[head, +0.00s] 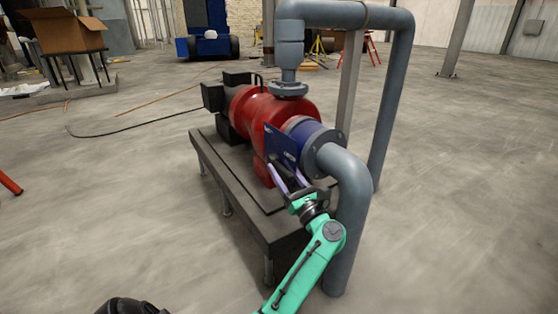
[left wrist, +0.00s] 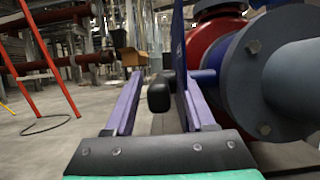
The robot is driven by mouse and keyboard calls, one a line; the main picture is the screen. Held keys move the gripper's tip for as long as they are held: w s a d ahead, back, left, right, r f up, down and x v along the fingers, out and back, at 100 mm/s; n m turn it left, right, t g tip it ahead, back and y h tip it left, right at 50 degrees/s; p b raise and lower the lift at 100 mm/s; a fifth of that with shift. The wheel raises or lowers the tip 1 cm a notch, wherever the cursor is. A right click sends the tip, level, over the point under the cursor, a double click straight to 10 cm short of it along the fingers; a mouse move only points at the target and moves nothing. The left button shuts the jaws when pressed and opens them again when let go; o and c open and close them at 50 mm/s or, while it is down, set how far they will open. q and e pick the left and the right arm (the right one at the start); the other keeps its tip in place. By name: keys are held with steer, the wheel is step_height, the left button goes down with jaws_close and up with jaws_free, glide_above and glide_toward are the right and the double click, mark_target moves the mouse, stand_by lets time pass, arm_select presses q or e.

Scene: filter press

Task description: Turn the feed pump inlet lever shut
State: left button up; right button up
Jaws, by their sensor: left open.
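The feed pump (head: 262,112) is red with a blue flanged section (head: 318,138), where a grey pipe joins. A blue plate (head: 282,148) with small lettering stands on its near side. My left gripper (head: 283,174) has purple fingers at this plate. In the left wrist view the fingers are open and spread, and a black knob (left wrist: 158,97), seemingly the lever's end, shows between them. The plate (left wrist: 179,50) shows edge-on close to the right finger. Whether a finger touches the knob cannot be told. The lever itself is mostly hidden in the head view. My right gripper is not in view.
The pump stands on a dark base frame (head: 262,215) with legs. A thick grey pipe (head: 351,225) runs down close to the right of my left arm. A large flange (left wrist: 252,75) is close right of the fingers. The floor on the left is mostly clear.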

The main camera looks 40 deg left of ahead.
arm_select(q)
jaws_close()
stand_by(1.4)
